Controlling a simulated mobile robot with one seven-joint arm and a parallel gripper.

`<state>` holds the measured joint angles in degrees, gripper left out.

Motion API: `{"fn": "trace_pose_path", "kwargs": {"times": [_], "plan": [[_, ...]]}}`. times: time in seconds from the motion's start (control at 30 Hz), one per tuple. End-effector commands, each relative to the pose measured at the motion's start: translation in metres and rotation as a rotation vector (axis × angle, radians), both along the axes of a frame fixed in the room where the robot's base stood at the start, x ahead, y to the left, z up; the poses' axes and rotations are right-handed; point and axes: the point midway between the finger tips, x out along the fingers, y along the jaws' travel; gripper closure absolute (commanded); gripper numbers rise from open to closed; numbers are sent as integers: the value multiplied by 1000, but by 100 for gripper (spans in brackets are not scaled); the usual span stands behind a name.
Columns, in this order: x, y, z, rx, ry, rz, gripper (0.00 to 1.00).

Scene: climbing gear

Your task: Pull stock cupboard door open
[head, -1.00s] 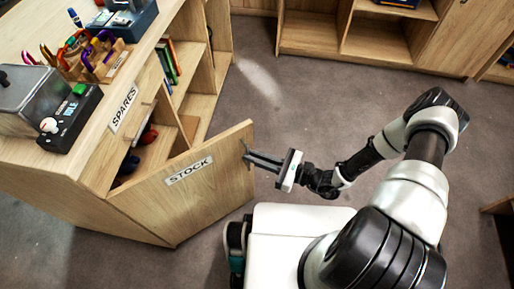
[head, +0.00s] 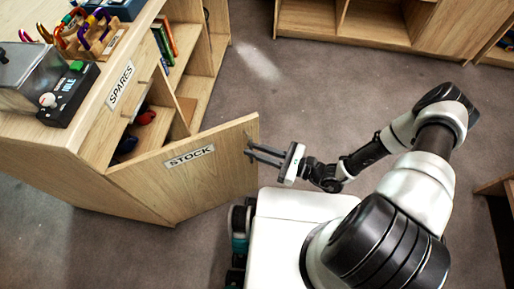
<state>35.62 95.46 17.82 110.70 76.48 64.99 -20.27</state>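The wooden stock cupboard door (head: 205,175), labelled STOCK, stands open at a wide angle from the cabinet's front. Its free edge points right, towards my arm. My gripper (head: 248,152) is just right of that free edge. Its two dark fingers are spread apart and point left at the door, with a gap visible between them. The fingertips overlap the door's edge in the picture; I cannot tell whether they touch it. A small handle detail near the door's edge is too small to make out. Nothing shows held between the fingers.
Open shelving (head: 375,30) lines the back. Carpet (head: 320,100) is clear between them.

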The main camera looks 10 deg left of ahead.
Motion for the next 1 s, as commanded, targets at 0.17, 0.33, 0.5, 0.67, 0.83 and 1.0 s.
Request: {"fn": "trace_pose_path", "kwargs": {"times": [0.17,0.33,0.5,0.67,0.83,1.0], "plan": [[-8,6,1,6,8,19,73],[-6,4,1,6,7,14,73],[-6,-1,1,4,5,11,73],[-11,-24,1,2,6,9,73],[-21,-64,0,1,5,8,73],[-32,-105,0,2,5,10,73]]}}
